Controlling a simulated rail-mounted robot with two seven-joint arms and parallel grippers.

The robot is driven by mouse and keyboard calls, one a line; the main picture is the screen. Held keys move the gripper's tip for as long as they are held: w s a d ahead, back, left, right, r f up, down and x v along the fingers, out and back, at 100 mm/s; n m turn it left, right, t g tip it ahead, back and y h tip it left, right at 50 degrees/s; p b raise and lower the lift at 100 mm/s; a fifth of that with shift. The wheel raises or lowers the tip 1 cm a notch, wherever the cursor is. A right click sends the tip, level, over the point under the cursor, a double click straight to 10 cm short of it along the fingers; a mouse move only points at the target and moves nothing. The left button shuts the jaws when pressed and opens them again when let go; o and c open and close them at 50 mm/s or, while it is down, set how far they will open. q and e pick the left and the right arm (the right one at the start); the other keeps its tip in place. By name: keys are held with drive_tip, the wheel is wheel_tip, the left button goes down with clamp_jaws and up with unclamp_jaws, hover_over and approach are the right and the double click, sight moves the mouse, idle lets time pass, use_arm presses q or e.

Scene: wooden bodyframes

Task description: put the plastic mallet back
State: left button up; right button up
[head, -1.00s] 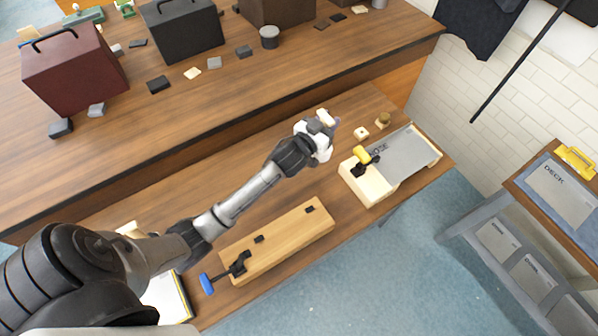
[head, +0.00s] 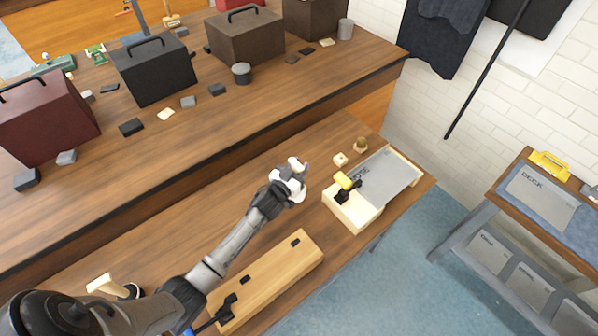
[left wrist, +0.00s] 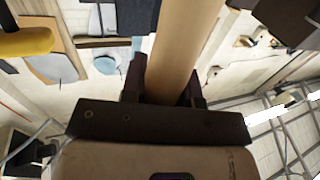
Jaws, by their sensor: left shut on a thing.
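My left gripper (head: 292,175) is above the wooden bench, to the left of the box with the grey panel. It is shut on a pale wooden handle (left wrist: 187,42), which runs up and away between the fingers in the left wrist view (left wrist: 165,85). In the head view only a small pale end (head: 299,163) of the held thing shows at the fingertips. Its head is not clearly visible, so I cannot confirm that it is the plastic mallet. My right gripper is not in view.
A box with a grey panel (head: 388,179) and a yellow-topped clamp (head: 346,181) stands right on the bench. A long wooden block (head: 268,278) lies in front. A pale T-shaped piece (head: 104,285) is at lower left. Cases, including a black one (head: 153,72), line the upper counter.

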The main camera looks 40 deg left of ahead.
use_arm(q)
wheel_tip(320, 180, down, 2)
drive_tip(key=shift+f, duration=0.2)
drive_tip(key=shift+f+b, duration=0.1)
drive_tip(key=shift+b, duration=0.2)
drive_tip(key=o, duration=1)
